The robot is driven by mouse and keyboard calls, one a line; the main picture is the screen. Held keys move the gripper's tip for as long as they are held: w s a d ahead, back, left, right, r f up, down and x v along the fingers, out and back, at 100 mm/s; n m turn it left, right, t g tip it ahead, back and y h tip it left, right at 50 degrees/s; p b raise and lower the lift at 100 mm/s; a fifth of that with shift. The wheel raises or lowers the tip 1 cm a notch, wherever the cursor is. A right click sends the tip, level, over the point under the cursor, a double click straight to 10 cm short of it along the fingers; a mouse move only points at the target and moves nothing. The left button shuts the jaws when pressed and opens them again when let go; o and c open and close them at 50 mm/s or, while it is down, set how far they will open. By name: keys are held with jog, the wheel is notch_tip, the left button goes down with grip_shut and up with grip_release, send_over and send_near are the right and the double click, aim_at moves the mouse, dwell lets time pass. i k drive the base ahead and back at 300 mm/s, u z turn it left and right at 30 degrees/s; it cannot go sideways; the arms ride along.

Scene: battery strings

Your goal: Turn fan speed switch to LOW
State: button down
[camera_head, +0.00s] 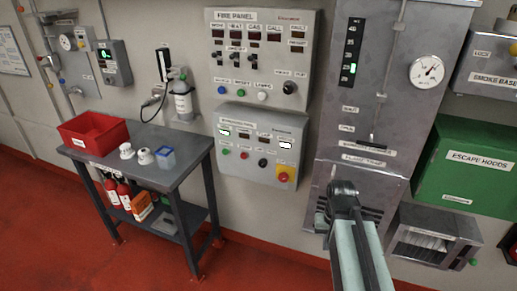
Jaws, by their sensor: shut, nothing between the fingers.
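No label that I can read as fan speed or LOW shows, so I cannot tell which control is the fan speed switch. The upper grey panel, marked FIRE PANEL (262,14), has small toggles and a black knob (289,88). The lower grey panel (232,173) has lit displays, small buttons, a black knob (262,163) and a red button on a yellow base (283,174). My gripper (343,187) is shut and empty, in front of the lower part of the tall metal cabinet, right of the lower panel. Its fingertips are small and dark here.
The tall metal cabinet (398,110) carries a round gauge (427,70). A green ESCAPE HOODS box (470,195) hangs right of it. A dark table (180,150) with a red bin (93,134) stands left. Red floor (60,240) is open at lower left.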

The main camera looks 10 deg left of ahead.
aim_at(263, 163)
jog(key=u, duration=2.95)
jog(key=k, duration=1.05)
jog(key=z, duration=0.95)
jog(key=i, duration=1)
